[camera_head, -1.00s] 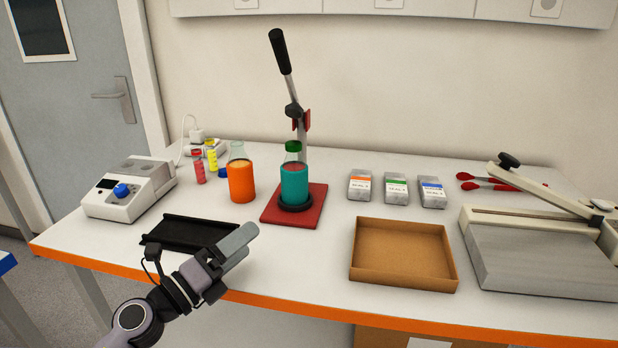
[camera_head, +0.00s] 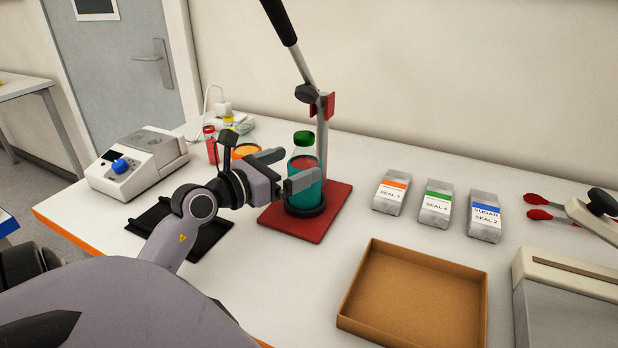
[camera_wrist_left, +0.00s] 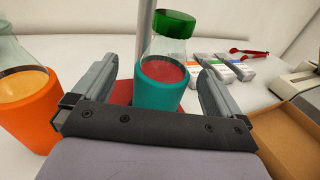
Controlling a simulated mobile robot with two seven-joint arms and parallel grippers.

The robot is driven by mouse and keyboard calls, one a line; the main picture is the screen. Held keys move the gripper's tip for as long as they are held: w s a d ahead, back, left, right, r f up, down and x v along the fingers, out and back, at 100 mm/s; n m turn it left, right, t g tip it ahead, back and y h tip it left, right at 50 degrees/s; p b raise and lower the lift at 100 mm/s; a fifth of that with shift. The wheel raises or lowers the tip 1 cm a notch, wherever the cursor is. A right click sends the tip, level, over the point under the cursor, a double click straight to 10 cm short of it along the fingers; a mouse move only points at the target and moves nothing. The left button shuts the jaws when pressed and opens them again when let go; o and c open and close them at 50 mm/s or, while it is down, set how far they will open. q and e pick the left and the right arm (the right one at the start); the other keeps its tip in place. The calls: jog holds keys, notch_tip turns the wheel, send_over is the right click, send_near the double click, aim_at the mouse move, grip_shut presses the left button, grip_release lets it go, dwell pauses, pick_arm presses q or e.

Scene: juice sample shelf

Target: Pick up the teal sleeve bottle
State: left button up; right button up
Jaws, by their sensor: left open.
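The teal sleeve bottle (camera_head: 305,190) has a green cap, clear upper glass and reddish contents. It stands upright on the red base of the lever press (camera_head: 332,205). In the left wrist view the bottle (camera_wrist_left: 161,85) is between the two fingers, with a visible gap on each side. My left gripper (camera_head: 284,170) is open and empty, its fingers pointing at the bottle; in the head view one finger crosses in front of the teal sleeve. It also shows in the left wrist view (camera_wrist_left: 158,92). My right gripper is not in view.
An orange-sleeved flask (camera_wrist_left: 32,115) stands close to the left of my gripper. The press lever (camera_head: 290,40) rises behind the bottle. An open brown tray (camera_head: 385,253), labelled packets (camera_head: 437,205) and a black tray (camera_head: 150,213) are nearby.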

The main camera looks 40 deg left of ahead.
aim_at(311, 160)
pick_arm(q)
jog(key=shift+w+d+f+p, duration=0.15)
jog(key=shift+w, duration=0.7)
jog(key=shift+w+d+f+p, duration=0.1)
jog(key=shift+w+f, duration=0.05)
jog(key=shift+w, duration=0.75)
jog(key=shift+w+d+f+p, duration=0.15)
jog(key=shift+w, duration=0.7)
jog(key=shift+r, duration=0.1)
jog(key=c, duration=1.5)
jog(key=shift+r, duration=0.1)
